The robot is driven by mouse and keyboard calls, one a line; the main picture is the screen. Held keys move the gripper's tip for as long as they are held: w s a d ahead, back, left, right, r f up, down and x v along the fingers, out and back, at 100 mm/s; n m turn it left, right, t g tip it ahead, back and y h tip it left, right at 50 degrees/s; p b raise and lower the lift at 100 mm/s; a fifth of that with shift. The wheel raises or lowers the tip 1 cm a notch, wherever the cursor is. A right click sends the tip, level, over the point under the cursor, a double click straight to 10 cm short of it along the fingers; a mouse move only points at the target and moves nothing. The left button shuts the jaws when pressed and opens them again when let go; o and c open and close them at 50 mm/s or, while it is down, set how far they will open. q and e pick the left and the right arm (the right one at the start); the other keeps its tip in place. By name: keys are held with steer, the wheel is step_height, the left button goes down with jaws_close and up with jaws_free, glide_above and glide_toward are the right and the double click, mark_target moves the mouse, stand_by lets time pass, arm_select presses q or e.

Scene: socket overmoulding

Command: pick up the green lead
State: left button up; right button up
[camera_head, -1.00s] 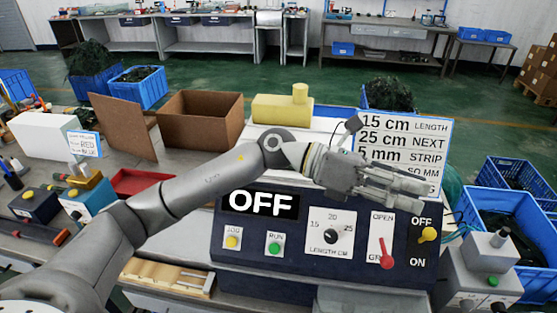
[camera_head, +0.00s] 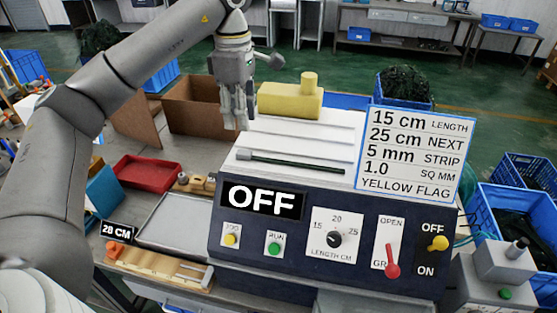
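The green lead (camera_head: 300,163) is a thin dark green rod with a black end and a paler tip. It lies across the pale top of the machine, behind the dark front panel (camera_head: 320,262). My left gripper (camera_head: 239,127) hangs with its fingers pointing down, above and behind the left end of the lead. Its fingers look extended and apart, with nothing visible between them. The lead appears clear of the fingers. My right gripper is not in view.
The machine's display (camera_head: 262,200) reads OFF. A sign (camera_head: 414,154) listing lengths stands at the right of its top. A yellow block (camera_head: 290,101) and a brown box (camera_head: 192,104) stand behind. A red tray (camera_head: 147,174) lies left. A blue crate (camera_head: 490,220) is at right.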

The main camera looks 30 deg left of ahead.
arm_select(q)
glide_above(246, 153)
steer(key=f, duration=0.4)
steer(key=shift+a+f, duration=0.1)
steer(key=shift+a, duration=0.1)
steer(key=shift+s+d+f, duration=0.1)
steer(key=shift+f, duration=0.45)
step_height(246, 153, down, 3)
steer(key=shift+f+p, duration=0.2)
steer(key=shift+p, duration=0.7)
steer(key=shift+f, duration=0.4)
steer(key=shift+d, duration=0.1)
steer(key=shift+c, duration=0.3)
jaws_close()
